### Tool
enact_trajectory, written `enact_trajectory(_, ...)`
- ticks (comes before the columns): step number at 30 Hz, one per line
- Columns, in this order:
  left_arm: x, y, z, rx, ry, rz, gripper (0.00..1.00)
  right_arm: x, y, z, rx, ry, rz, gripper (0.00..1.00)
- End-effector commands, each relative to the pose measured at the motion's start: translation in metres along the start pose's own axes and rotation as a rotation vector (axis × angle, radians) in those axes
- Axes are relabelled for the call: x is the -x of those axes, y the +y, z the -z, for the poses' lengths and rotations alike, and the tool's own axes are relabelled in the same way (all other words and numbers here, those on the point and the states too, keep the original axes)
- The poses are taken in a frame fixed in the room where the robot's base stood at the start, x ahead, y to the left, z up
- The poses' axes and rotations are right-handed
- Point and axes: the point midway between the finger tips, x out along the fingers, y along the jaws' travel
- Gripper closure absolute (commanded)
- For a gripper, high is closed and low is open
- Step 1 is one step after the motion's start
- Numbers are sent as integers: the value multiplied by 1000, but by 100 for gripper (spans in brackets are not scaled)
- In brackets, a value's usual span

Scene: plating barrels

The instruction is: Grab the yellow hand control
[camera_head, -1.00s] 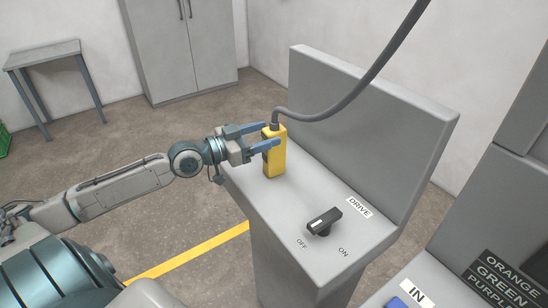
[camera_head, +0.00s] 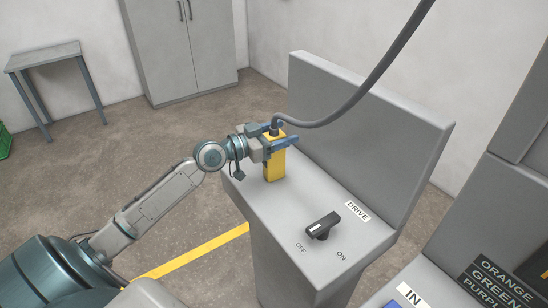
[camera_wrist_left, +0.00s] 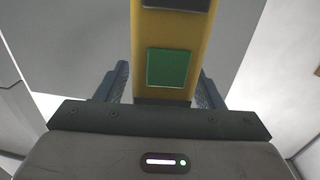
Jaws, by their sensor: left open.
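The yellow hand control (camera_head: 274,168) stands upright on the grey console top, with a thick grey cable rising from its upper end. My left gripper (camera_head: 279,144) is open, with one blue finger on each side of the control's upper part. In the left wrist view the yellow hand control (camera_wrist_left: 194,35) lies between the two fingers (camera_wrist_left: 161,88), with a green square and part of a dark square on its face. A narrow gap shows beside the left finger. My right gripper is not in view.
The console (camera_head: 301,190) has a black DRIVE switch (camera_head: 322,226) with OFF and ON labels. Its tall back panel (camera_head: 365,120) stands behind the control. The grey cable (camera_head: 370,85) hangs above. A cabinet (camera_head: 182,50) and a small table (camera_head: 45,60) stand farther back.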

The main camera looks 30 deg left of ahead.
Motion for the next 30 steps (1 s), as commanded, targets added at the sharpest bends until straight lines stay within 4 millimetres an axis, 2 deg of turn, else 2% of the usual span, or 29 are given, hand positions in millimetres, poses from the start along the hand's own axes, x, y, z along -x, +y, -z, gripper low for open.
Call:
enact_trajectory(5, 0, 0, 0, 0, -1, 0, 38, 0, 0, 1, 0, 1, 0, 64)
enact_trajectory(15, 0, 0, 0, 0, 0, 0, 100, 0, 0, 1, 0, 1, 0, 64)
enact_trajectory(25, 0, 0, 2, -1, 2, 0, 100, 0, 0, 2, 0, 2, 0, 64)
enact_trajectory(30, 0, 0, 16, -5, 2, -1, 100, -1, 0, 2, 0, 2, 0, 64)
